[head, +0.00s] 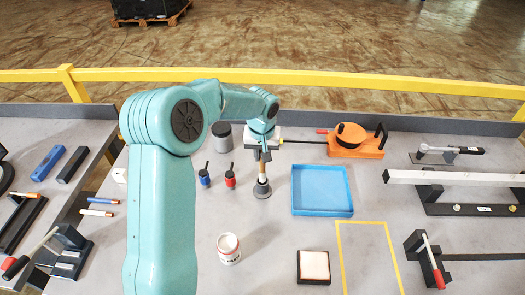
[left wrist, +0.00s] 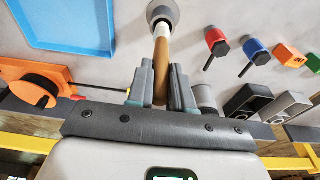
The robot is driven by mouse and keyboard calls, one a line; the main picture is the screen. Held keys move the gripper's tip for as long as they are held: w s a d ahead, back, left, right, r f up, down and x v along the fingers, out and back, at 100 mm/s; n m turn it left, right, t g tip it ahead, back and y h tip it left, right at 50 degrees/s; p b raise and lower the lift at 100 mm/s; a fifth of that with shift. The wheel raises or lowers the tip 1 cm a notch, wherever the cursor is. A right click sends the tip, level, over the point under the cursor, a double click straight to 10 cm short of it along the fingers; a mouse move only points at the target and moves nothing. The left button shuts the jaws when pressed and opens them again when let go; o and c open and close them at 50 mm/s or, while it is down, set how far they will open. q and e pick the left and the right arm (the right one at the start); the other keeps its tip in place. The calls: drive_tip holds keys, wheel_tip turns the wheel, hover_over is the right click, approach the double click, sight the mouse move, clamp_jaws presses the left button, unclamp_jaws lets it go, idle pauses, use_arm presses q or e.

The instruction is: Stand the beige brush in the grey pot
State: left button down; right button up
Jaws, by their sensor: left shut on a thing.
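The beige brush (head: 262,172) is upright, its handle held in my left gripper (head: 262,152). In the left wrist view the brush (left wrist: 161,65) runs between the two fingers of the shut gripper (left wrist: 161,88). Its pale lower end meets the small grey pot (head: 262,191), which also shows at the top edge of the left wrist view (left wrist: 174,10). The lower tip is at the pot's mouth or inside it; I cannot tell how deep. My right gripper is not in view.
A grey jar (head: 222,138) and an orange reel (head: 356,146) stand behind. A white tin (head: 229,257) is in front.

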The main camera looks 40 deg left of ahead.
use_arm(q)
drive_tip(key=shift+w+a+f+b, duration=0.15)
drive_tip(key=shift+f+b, duration=0.15)
drive_tip(key=shift+f, duration=0.3)
drive_tip(key=shift+s+a+f+b, duration=0.1)
drive_tip(key=shift+f+b, duration=0.2)
drive_tip(key=shift+f, duration=0.3)
drive_tip(key=shift+w+d+f+b, duration=0.1)
drive_tip(key=shift+f+b, duration=0.2)
drive_tip(key=shift+f, duration=0.05)
drive_tip(key=shift+d+f+b, duration=0.1)
drive_tip(key=shift+f+b, duration=0.15)
drive_tip(key=shift+b, duration=0.1)
drive_tip(key=shift+f, duration=0.25)
